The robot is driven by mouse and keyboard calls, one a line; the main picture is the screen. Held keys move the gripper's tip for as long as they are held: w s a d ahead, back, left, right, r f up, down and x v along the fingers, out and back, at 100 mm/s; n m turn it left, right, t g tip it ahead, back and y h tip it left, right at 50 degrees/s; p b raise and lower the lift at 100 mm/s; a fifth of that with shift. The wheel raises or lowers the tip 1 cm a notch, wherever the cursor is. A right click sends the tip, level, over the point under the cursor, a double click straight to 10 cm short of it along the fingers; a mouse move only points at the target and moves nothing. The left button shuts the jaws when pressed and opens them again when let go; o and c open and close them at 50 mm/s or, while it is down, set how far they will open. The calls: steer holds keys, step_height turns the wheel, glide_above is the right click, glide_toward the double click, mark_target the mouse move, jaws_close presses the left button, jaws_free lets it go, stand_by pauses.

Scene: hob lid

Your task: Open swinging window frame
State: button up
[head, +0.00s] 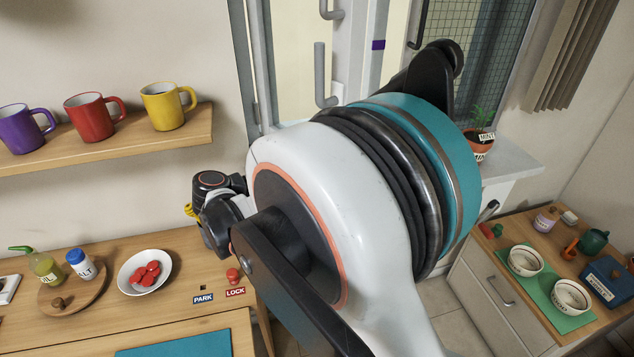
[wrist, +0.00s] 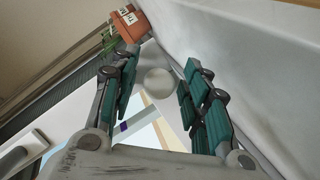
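The pale window frame (head: 354,45) stands at the top middle of the head view, partly hidden behind my arm. It bears a grey upright handle (head: 320,75) and a small purple mark (head: 378,45). A dark handle (head: 418,25) shows farther right, near a meshed pane. In the wrist view the purple mark (wrist: 122,127) shows low between the fingers, and a grey handle (wrist: 15,157) is at the lower left. My gripper (wrist: 160,85) is open, its teal-padded fingers wide apart. A pale round shape lies between them in the picture; I cannot tell what it is. No contact shows.
A potted mint plant (head: 481,135) stands on the sill; it also shows in the wrist view (wrist: 130,22). A shelf (head: 110,142) with mugs is at the left, above a counter (head: 100,310). A cabinet (head: 500,290) with bowls is at the right.

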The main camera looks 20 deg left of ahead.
steer(key=v, duration=1.2)
stand_by(0.5)
